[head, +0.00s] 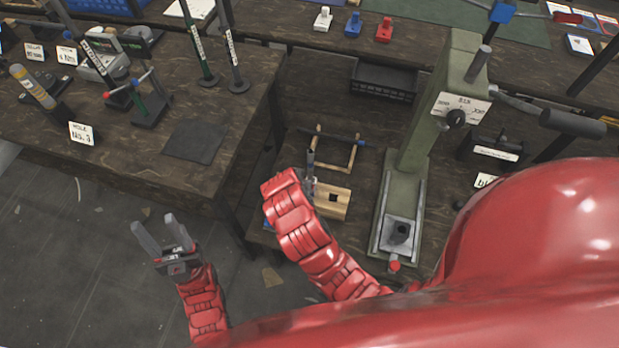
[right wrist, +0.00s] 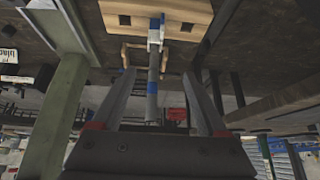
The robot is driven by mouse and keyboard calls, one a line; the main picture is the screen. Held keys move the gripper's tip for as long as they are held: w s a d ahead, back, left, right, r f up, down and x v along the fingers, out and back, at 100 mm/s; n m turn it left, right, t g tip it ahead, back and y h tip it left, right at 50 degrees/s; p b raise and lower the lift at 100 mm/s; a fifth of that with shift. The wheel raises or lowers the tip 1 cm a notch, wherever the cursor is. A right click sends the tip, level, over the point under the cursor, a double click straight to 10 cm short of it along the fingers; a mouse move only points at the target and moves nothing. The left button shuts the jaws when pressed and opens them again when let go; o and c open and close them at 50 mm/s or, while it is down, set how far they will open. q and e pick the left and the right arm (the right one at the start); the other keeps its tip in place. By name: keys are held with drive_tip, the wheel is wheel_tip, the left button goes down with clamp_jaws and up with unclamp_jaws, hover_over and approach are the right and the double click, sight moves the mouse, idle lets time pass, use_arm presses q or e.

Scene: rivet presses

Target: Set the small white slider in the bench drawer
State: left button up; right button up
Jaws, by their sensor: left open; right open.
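A small white piece (head: 322,18), which looks like the slider, stands on the back bench beside a blue one (head: 353,24) and a red one (head: 384,30). I cannot make out the bench drawer. My left gripper (head: 159,228) is open and empty above the floor, left of the middle bench. My right gripper (right wrist: 159,75) is open in the right wrist view; in the head view my right arm hides most of it.
A wooden block with a dark hole (head: 333,199) lies near my right gripper, with a wooden frame (head: 338,148) behind it. A green press (head: 410,160) stands to its right. A black crate (head: 383,79) sits behind. The left bench holds tools and a grey mat (head: 194,142).

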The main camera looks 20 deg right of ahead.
drive_tip(key=shift+g, duration=0.3)
drive_tip(key=x, duration=0.5)
drive_tip(key=p+x, duration=0.1)
drive_tip(key=x, duration=0.9)
drive_tip(key=shift+s+d, duration=0.25)
drive_tip(key=shift+d, duration=0.05)
drive_tip(key=shift+p+x, duration=0.3)
drive_tip(key=shift+x, duration=0.6)
clamp_jaws()
